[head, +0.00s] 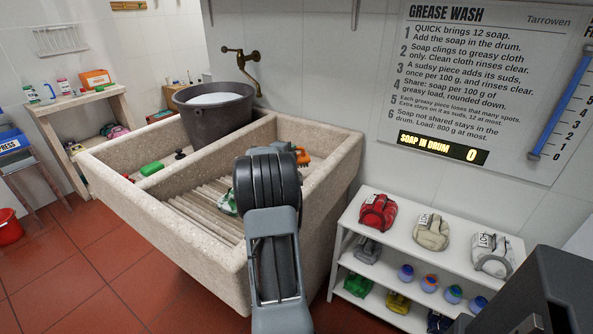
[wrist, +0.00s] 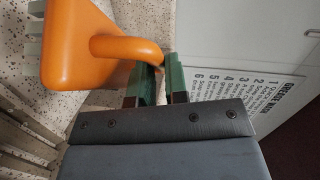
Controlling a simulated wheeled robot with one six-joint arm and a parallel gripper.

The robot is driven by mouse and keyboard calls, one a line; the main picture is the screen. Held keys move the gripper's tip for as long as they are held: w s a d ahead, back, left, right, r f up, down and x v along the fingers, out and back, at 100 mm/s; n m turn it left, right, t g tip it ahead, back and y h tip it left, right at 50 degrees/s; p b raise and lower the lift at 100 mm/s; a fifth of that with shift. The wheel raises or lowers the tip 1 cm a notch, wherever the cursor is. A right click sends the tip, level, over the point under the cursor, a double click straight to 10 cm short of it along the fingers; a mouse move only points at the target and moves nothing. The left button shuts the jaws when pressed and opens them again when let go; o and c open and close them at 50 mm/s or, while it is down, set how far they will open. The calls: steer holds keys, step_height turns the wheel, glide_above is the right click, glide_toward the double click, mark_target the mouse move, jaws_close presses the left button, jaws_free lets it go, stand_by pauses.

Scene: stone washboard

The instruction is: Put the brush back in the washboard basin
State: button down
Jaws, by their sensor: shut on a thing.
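The orange brush (wrist: 85,45) with pale green bristles fills the upper left of the wrist view. My gripper (wrist: 160,82) has its green-padded fingers closed on the end of the brush's curved handle. In the head view a small part of the orange brush (head: 303,156) shows past my arm, over the back right of the stone washboard basin (head: 150,212). My arm hides most of the gripper there. The ribbed washboard (head: 195,203) slopes inside the basin's right compartment. I cannot tell whether the brush touches stone.
A green-and-white cloth (head: 226,203) lies on the ribs, partly behind my arm. A green soap bar (head: 152,168) lies in the left compartment. A grey tub (head: 212,108) stands at the basin's back. A white shelf (head: 400,240) with bundles and balls stands close on the right.

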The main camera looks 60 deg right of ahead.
steer(key=d+f, duration=0.1)
steer(key=f, duration=0.1)
steer(key=d+f+b, duration=0.1)
steer(key=d+f, duration=0.3)
steer(key=shift+w+d, duration=0.25)
steer(key=shift+w, duration=0.15)
steer(key=shift+d+f+b, duration=0.1)
steer(key=shift+f+b, duration=0.4)
steer(key=shift+f, duration=1.15)
steer(key=shift+f, duration=0.1)
steer(key=shift+f, duration=0.1)
steer(key=c, duration=1.1)
jaws_free()
steer(key=shift+r, duration=0.35)
steer(key=a, duration=0.5)
steer(key=a+r, duration=0.1)
steer(key=a, duration=0.1)
steer(key=shift+s+a, duration=0.2)
steer(key=shift+s, duration=0.2)
